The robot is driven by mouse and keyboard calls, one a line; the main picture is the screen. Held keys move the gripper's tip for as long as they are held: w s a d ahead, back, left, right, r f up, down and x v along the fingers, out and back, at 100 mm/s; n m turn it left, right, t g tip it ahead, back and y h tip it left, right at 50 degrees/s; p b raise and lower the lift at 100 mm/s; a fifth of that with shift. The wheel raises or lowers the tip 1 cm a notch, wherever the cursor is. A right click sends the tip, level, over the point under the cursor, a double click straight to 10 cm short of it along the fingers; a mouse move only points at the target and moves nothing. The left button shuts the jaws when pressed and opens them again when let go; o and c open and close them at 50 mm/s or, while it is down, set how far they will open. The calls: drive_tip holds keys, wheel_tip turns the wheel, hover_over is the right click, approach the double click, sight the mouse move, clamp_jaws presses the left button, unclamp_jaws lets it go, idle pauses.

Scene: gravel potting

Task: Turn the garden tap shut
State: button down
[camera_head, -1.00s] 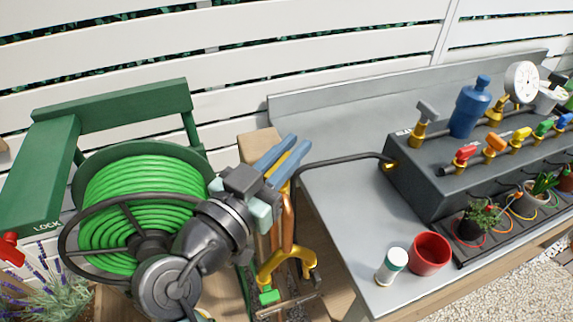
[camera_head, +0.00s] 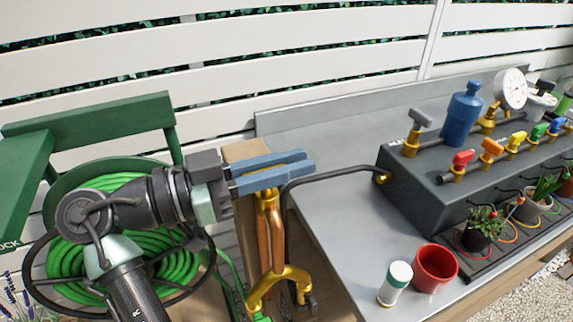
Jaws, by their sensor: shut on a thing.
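The garden tap (camera_head: 266,198) is the brass fitting at the top of a copper pipe (camera_head: 271,245) on a wooden post, left of the metal bench. Below, the pipe meets a brass Y-shaped fitting (camera_head: 278,284). My gripper (camera_head: 306,163), with two blue fingers pointing right, lies right over the top of the tap. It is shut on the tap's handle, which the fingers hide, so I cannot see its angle.
A green hose reel (camera_head: 85,255) stands behind my arm at left. A black pipe (camera_head: 325,170) runs from the post to a dark valve box (camera_head: 415,190). A white shaker (camera_head: 394,284) and a red pot (camera_head: 434,268) stand on the bench (camera_head: 345,230).

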idle(0.4)
drive_tip(key=c, duration=0.9)
unclamp_jaws()
drive_tip(key=shift+d, duration=0.1)
drive_tip(key=shift+o, duration=0.2)
drive_tip(key=v, duration=1.3)
drive_tip(key=shift+w, duration=0.1)
